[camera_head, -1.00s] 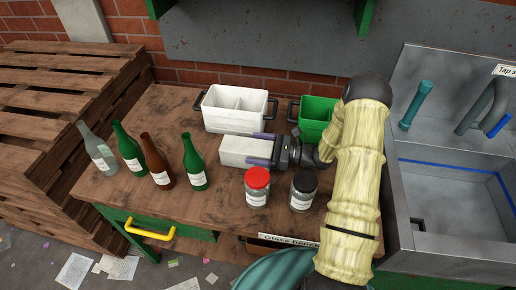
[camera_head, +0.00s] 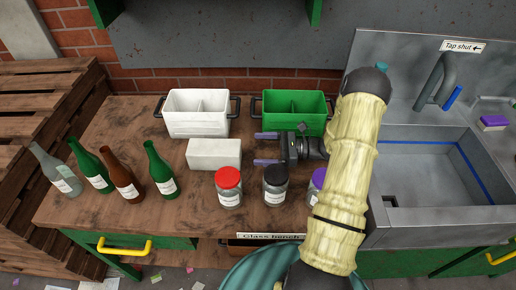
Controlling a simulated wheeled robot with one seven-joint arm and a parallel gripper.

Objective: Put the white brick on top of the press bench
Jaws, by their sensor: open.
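The white brick (camera_head: 214,154) lies on the wooden top of a bench (camera_head: 110,205), in front of a white two-part crate. The sign on the bench's front edge reads "Glass bench" (camera_head: 271,236); no bench marked as a press bench shows. My gripper (camera_head: 266,148) is open and empty to the right of the brick. Its two purple fingers point left towards the brick's right end, with a gap between. My arm hides part of the bench's right side.
The white crate (camera_head: 197,130) and green crate (camera_head: 294,128) stand at the back. Several bottles (camera_head: 160,174) stand at left. A red-lidded jar (camera_head: 229,189), a black-lidded jar (camera_head: 275,186) and a purple-lidded jar (camera_head: 318,180) stand in front. A sink (camera_head: 430,200) is at right.

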